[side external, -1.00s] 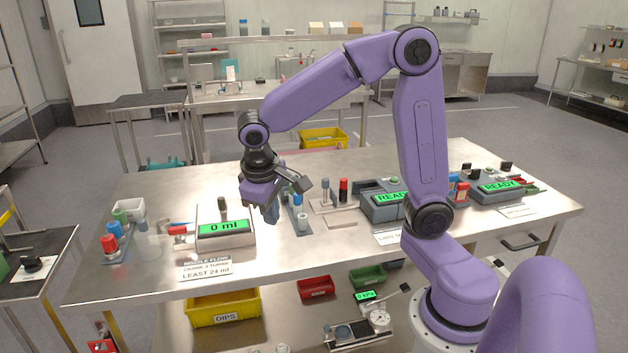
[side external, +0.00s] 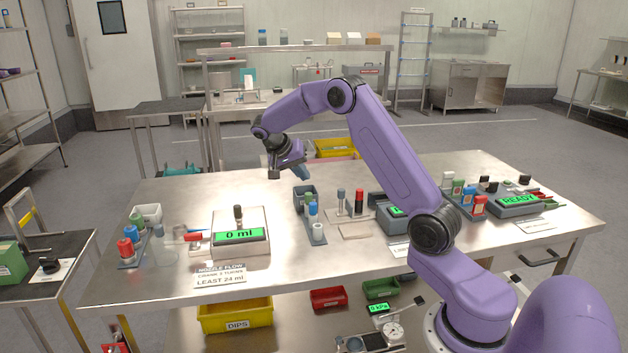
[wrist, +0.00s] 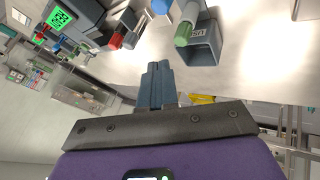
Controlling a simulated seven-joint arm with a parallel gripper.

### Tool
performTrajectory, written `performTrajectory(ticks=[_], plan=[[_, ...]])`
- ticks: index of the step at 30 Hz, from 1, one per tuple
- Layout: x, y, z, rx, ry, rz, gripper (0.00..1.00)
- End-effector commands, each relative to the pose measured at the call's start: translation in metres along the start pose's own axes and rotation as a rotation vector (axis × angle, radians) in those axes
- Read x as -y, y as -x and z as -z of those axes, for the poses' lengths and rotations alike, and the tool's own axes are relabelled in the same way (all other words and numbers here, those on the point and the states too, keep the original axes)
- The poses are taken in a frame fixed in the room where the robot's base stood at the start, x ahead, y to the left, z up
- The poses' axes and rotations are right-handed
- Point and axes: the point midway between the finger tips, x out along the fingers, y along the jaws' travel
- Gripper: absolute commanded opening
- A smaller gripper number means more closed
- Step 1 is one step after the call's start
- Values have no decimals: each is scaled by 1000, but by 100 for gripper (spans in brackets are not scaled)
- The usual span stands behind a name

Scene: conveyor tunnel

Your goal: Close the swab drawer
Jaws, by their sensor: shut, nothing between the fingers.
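A drawer front with a dark bar handle (side external: 545,258) is under the table's front edge at the right in the side view. No swab label is readable on it, and I cannot tell how far it stands out. My gripper (side external: 303,173) is above the back part of the table, left of centre, far from that handle. In the wrist view its grey-blue fingers (wrist: 158,78) are together with nothing between them. The wrist view shows no drawer.
Below my gripper stand a grey cup (side external: 305,195) and capped bottles (side external: 313,210). A 0 ml flow box (side external: 240,235) is left of them. Grey devices, one with a READY display (side external: 517,201), stand at the right. A yellow DIPS bin (side external: 235,313) sits on the lower shelf.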

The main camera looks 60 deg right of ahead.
Motion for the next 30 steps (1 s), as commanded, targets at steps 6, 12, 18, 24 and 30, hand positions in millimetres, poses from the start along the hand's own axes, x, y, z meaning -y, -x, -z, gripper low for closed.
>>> performTrajectory(ticks=[6, 12, 18, 24, 30], plan=[[-1, -38, -1, 3, 4, -2, 0], [0, -75, -1, 2, 4, -2, 0], [-16, -98, 0, 1, 2, 0, 0], [-32, -106, -1, 0, 4, 2, 0], [-36, -108, -1, 0, 4, 2, 0]])
